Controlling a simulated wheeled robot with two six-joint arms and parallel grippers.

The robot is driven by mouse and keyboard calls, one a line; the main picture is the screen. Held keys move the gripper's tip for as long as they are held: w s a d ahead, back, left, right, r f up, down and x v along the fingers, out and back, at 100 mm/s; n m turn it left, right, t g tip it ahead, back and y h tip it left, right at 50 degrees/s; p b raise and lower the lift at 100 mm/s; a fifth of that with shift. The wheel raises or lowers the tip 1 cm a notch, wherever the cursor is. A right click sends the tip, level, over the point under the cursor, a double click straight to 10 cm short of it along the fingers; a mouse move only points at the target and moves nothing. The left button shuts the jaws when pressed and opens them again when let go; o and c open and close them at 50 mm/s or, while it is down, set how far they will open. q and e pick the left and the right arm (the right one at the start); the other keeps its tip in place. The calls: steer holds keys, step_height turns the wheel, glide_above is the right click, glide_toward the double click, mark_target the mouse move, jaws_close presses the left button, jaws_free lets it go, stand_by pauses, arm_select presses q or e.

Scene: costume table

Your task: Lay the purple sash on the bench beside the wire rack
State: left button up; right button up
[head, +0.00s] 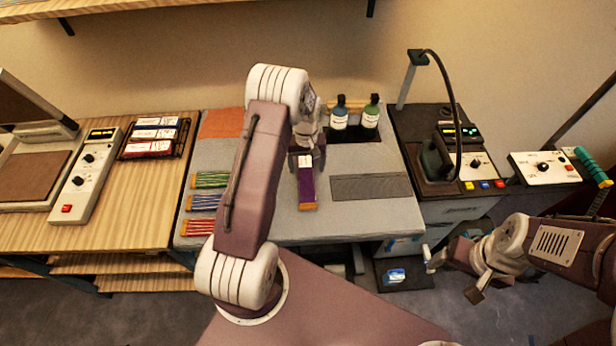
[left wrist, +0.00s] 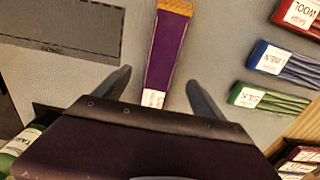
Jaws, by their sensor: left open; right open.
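The purple sash (head: 307,186) lies flat on the grey work mat (head: 345,222), with an ochre end toward me and a white label at its far end. My left gripper (head: 307,150) is over the label end. In the left wrist view its open fingers stand on either side of the purple sash (left wrist: 167,48), apart from it. The wire rack (head: 181,146) sits on the wooden bench (head: 137,212) at the left and holds several labelled packets. My right gripper (head: 453,277) is open and empty, low at the right beyond the mat's edge.
Two bottles (head: 339,118) stand behind. A handheld-style control box (head: 88,175) stands left of the rack. The bench is bare in front of the rack.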

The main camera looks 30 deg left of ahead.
mark_target(306, 179)
arm_select(q)
steer(key=shift+w+d+f, duration=0.15)
steer(key=shift+w+f, duration=0.15)
steer(key=shift+f, duration=0.65)
steer(key=f, duration=0.1)
steer(key=f+p, duration=0.2)
steer(key=f, duration=0.1)
steer(key=shift+s+a, duration=0.3)
steer(key=shift+s, duration=0.1)
steer(key=shift+w+f, duration=0.1)
steer(key=shift+f, duration=0.2)
steer(key=shift+w+f, duration=0.1)
steer(key=c, duration=1.5)
arm_select(e)
step_height(306, 179, up, 2)
steer(key=shift+w+r, duration=0.15)
steer(key=shift+r, duration=0.1)
